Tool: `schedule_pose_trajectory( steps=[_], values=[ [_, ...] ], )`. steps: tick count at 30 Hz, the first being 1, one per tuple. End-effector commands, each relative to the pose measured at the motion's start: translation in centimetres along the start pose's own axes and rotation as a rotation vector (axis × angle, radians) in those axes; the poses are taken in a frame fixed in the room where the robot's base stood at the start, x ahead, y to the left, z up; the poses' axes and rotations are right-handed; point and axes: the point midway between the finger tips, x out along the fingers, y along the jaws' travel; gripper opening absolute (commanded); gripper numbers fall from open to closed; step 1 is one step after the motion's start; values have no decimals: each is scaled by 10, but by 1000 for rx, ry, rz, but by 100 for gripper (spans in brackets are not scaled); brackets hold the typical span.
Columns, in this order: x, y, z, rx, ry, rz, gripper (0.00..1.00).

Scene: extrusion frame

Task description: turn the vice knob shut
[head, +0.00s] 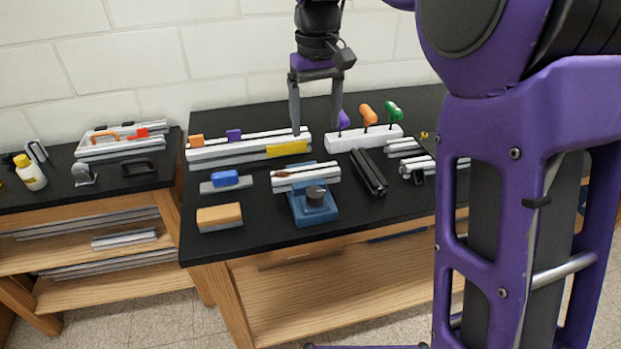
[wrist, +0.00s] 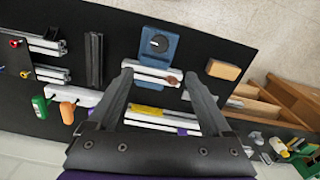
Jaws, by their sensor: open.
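The blue vice (head: 314,214) sits on the black bench top near its front edge, with a dark round knob (head: 316,195) on its front part. A light aluminium extrusion (head: 322,177) with a small brown piece on it lies across the back of the vice. The vice (wrist: 171,36) and its knob (wrist: 158,43) also show in the wrist view, beyond the fingertips. My gripper (head: 316,121) points down above the bench, behind the vice and apart from the knob.
A long extrusion with a yellow piece (head: 287,149) lies behind the vice. A white rack with coloured-handled tools (head: 372,134) stands at the back right. A black profile (head: 368,172) lies right of the vice; blue (head: 225,179) and orange-brown blocks (head: 219,217) lie left.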

Motion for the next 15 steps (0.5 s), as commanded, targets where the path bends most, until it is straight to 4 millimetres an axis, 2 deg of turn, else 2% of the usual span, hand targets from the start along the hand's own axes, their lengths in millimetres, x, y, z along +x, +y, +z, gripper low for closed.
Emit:
schedule_pose_trajectory(
  steps=[5, 15],
  values=[
    [24, 0, 1, -1, -5, -1, 84],
    [99, 0, 1, 0, -3, 1, 84]
  ],
)
